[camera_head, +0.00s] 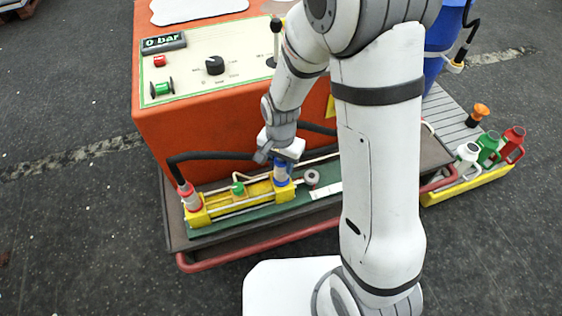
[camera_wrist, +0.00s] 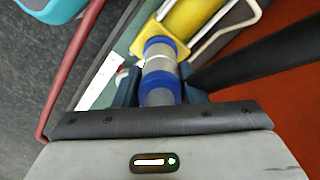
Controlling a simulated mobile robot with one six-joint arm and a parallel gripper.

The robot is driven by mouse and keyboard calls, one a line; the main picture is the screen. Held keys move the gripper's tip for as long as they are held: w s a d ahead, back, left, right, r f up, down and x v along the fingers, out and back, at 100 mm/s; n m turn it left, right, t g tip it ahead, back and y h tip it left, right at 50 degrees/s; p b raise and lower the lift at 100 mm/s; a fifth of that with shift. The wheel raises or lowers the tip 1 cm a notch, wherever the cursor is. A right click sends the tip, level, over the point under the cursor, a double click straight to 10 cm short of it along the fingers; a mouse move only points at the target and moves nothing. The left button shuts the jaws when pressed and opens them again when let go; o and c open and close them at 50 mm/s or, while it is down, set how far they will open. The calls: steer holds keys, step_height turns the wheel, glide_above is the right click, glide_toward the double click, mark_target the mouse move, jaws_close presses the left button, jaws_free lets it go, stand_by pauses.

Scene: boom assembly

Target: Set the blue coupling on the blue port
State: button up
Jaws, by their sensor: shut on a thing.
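The blue coupling (camera_head: 281,169), with a silver band (camera_wrist: 160,65), is between the fingers of my gripper (camera_head: 284,154). My gripper (camera_wrist: 162,93) is shut on it from above. The coupling stands roughly upright at the right end of the yellow cylinder (camera_head: 256,189). A blue ring (camera_wrist: 160,47) shows beyond the silver band, close against the yellow end block (camera_wrist: 178,46). I cannot tell whether this ring is the blue port or part of the coupling. Any contact surface between coupling and port is hidden.
A red coupling (camera_head: 189,196) with a black hose (camera_head: 210,156) stands at the cylinder's left end. The orange power unit (camera_head: 215,125) rises close behind. A round grey part (camera_head: 312,177) lies on the green plate to the right. A red rail (camera_head: 270,247) runs in front.

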steer(key=shift+f+b, duration=0.45)
steer(key=shift+f, duration=0.15)
stand_by(0.7)
steer(key=o, duration=1)
steer(key=shift+c, duration=0.2)
steer(key=shift+r+p, duration=4.4)
steer(key=shift+r, duration=1.15)
steer(key=s+d+r+n+t+p, duration=0.1)
steer(key=s+d+r+p, duration=0.3)
steer(key=r, duration=0.7)
steer(key=s+d+r+n+p, duration=0.3)
steer(key=s+d+r+p, duration=0.1)
steer(key=r, duration=0.7)
steer(key=s+d+r+n+t+p, duration=0.1)
steer(key=s+d+r+p, duration=0.3)
steer(key=r, duration=0.7)
steer(key=p, duration=0.2)
steer(key=shift+d+r+n+t+p, duration=0.25)
steer(key=shift+d+n+t+p, duration=0.05)
steer(key=shift+n+p, duration=0.1)
